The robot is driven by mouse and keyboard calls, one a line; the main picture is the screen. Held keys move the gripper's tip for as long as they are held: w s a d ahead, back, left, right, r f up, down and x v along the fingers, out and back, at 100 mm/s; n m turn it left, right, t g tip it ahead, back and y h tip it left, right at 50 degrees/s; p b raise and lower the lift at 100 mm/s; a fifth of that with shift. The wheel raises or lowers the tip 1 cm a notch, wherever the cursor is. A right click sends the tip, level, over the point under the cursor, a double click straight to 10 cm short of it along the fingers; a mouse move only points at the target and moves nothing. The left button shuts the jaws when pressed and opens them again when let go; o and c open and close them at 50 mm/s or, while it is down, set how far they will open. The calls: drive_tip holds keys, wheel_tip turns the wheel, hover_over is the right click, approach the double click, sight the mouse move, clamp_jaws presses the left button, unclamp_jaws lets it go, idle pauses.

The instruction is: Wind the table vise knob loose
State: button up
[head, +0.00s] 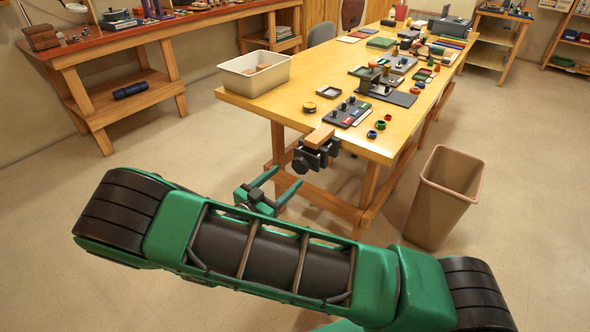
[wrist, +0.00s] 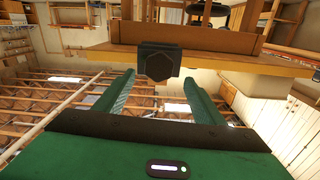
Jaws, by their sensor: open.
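The table vise (head: 322,150) is a dark clamp on the near end of the wooden workbench, with a light wood block (head: 319,137) at its top. Its dark knob (head: 299,164) faces me. In the wrist view the knob (wrist: 159,67) looks hexagonal and sits near the middle, just beyond the fingertips. My green gripper (head: 289,175) is open and empty, pointing at the knob from in front. In the wrist view its two fingers (wrist: 158,83) stand apart to the left and right of the knob's line, with no contact visible.
The workbench (head: 240,103) holds a cream bin (head: 255,72), a dark tray of small parts (head: 347,112) and several small rings near the vise. A brown waste bin (head: 442,197) stands on the floor to the right. The floor left of the bench is clear.

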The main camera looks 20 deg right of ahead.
sight(298, 167)
drive_tip(key=x, duration=0.6)
drive_tip(key=shift+w+d, duration=0.2)
drive_tip(key=shift+d, duration=0.05)
drive_tip(key=c, duration=1.1)
